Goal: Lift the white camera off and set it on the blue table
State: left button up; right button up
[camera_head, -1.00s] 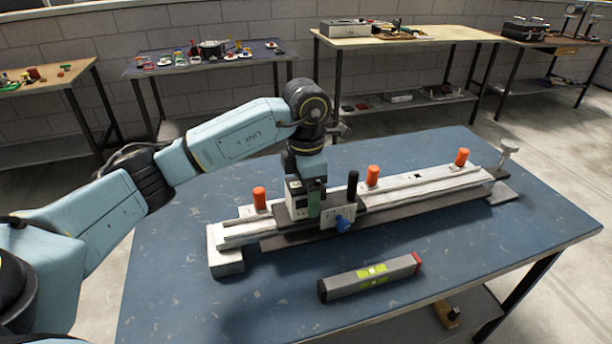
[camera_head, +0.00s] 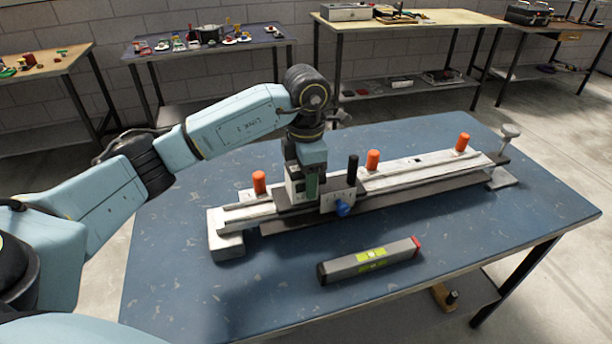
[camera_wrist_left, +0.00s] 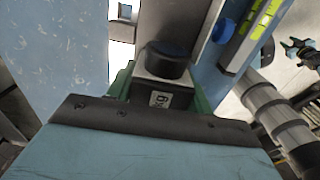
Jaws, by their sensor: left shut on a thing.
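My left gripper (camera_head: 312,186) is above the long rail fixture (camera_head: 400,180) on the blue table (camera_head: 200,290). Its green fingers are shut on a small white block with a round black cap, which I take for the white camera (camera_wrist_left: 165,85); a printed label shows on it in the left wrist view. In the head view the gripper largely hides it. It is over the fixture's dark carriage plate, beside a white plate with a blue knob (camera_head: 342,208). I cannot tell whether it still touches the carriage.
A black post (camera_head: 352,170) stands close right of the gripper. Orange knobs (camera_head: 373,160) rise along the rail. A grey spirit level (camera_head: 370,260) lies in front. The table's front left is bare. Other workbenches stand behind.

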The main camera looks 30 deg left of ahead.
pick_arm(q)
jog(key=shift+c, duration=1.2)
jog(key=shift+r, duration=0.1)
jog(key=shift+r+p, duration=0.55)
jog(key=shift+r, duration=0.1)
jog(key=shift+r+p, duration=0.4)
jog(key=shift+r, duration=0.15)
jog(key=shift+r+p, duration=1.85)
jog(key=shift+r, duration=0.7)
